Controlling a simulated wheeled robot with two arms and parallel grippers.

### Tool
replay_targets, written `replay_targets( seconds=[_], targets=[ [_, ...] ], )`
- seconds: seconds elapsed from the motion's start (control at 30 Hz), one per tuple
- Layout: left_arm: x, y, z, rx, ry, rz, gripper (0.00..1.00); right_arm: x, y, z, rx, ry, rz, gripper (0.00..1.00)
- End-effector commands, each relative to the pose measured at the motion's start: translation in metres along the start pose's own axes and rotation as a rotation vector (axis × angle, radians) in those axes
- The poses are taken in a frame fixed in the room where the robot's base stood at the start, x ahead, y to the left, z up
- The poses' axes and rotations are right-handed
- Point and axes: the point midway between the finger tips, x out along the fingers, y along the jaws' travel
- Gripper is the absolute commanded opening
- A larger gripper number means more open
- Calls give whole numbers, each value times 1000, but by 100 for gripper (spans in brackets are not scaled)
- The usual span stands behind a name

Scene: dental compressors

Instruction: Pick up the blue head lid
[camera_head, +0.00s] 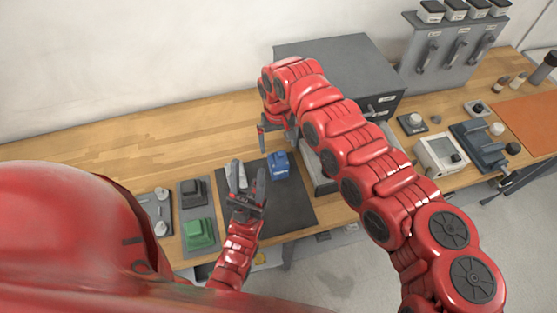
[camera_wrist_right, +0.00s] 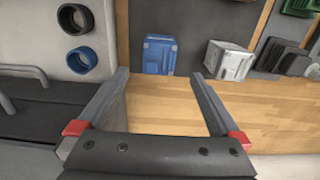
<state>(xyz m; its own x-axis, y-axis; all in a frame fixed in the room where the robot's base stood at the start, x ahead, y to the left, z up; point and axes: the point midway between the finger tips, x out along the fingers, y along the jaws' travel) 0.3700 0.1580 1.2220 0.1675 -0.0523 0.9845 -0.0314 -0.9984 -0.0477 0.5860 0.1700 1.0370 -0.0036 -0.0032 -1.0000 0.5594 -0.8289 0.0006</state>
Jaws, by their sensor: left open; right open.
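The blue head lid (camera_head: 279,166) lies on the dark mat (camera_head: 294,200), near its back edge. In the right wrist view, the blue head lid (camera_wrist_right: 159,54) shows ahead, between and beyond my right fingertips. My right gripper (camera_head: 278,136) is open and empty, behind the lid and apart from it; its open fingers (camera_wrist_right: 160,75) frame bare wood in the wrist view. My left gripper (camera_head: 249,170) is open over the mat, left of the lid, with nothing seen between its fingers.
A pale grey block (camera_wrist_right: 229,60) stands beside the blue lid. A grey cabinet (camera_head: 335,65) stands behind right. Bare wood (camera_head: 140,145) lies at back left.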

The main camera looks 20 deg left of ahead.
Motion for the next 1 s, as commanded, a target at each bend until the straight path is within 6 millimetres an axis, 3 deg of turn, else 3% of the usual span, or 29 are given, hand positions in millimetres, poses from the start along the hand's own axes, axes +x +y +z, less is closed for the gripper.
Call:
replay_targets(
  seconds=[0.03,0.33,0.6,0.87,1.0],
  targets=[
    [-7,0,1,0,0,0,50,13,0,1,-1,-3,0,100],
    [-17,1,3,0,0,0,50,34,-1,-2,-1,3,-1,100],
    [-44,2,8,0,0,0,50,76,1,-4,-1,-1,-1,100],
    [-43,2,7,0,0,0,50,77,2,-4,0,2,-1,100],
    [-43,2,7,0,0,0,50,77,2,-4,0,2,-1,77]
  ],
)
